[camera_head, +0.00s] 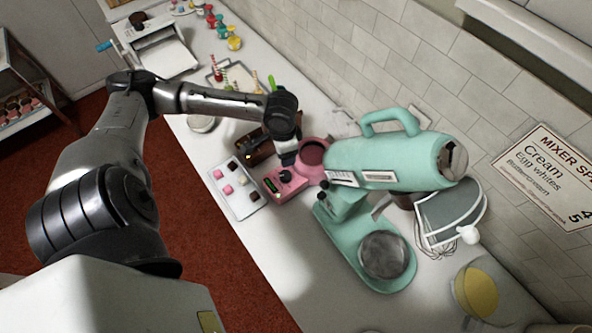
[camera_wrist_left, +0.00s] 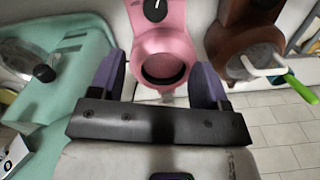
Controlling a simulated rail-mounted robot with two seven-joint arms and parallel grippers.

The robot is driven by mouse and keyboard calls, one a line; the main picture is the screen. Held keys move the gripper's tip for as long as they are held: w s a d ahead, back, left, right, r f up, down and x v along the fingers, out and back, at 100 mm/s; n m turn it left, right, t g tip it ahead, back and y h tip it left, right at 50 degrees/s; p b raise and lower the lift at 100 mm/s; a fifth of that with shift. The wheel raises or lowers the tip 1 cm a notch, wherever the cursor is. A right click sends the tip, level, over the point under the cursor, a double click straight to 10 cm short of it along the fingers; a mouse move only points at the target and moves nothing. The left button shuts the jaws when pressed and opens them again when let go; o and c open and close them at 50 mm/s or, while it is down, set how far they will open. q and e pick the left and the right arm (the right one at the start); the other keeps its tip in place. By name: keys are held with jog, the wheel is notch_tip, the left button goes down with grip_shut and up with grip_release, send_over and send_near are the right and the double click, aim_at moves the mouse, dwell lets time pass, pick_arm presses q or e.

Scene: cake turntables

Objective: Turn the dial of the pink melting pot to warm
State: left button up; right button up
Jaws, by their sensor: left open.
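The pink melting pot (camera_head: 312,154) stands on the counter between the mint mixer and a brown pot. Its pink control box (camera_head: 280,188) faces the counter's front edge and carries a dark dial (camera_head: 286,175). In the left wrist view the pot (camera_wrist_left: 165,40) lies beyond the fingers, and its black dial (camera_wrist_left: 155,10) with a white mark is partly cut by the top edge. My left gripper (camera_head: 287,157) is above the pot, close to the dial, pointing down. In the wrist view its purple fingers (camera_wrist_left: 157,82) are apart, with nothing held between them. My right gripper is out of view.
The mint mixer (camera_head: 385,160) stands close on the right. The brown pot (camera_head: 257,148), with a green-handled tool (camera_wrist_left: 300,88), is close on the other side. A tray of sweets (camera_head: 238,190) lies beside the control box. The front counter is clear.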

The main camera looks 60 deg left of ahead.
aim_at(285, 175)
pick_arm(q)
jog(key=shift+n, duration=0.8)
jog(key=f, duration=1.4)
jog(key=shift+s+d, duration=0.15)
jog(key=shift+d, duration=0.05)
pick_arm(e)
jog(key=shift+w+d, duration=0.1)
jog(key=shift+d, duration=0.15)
pick_arm(q)
jog(key=shift+c, duration=0.2)
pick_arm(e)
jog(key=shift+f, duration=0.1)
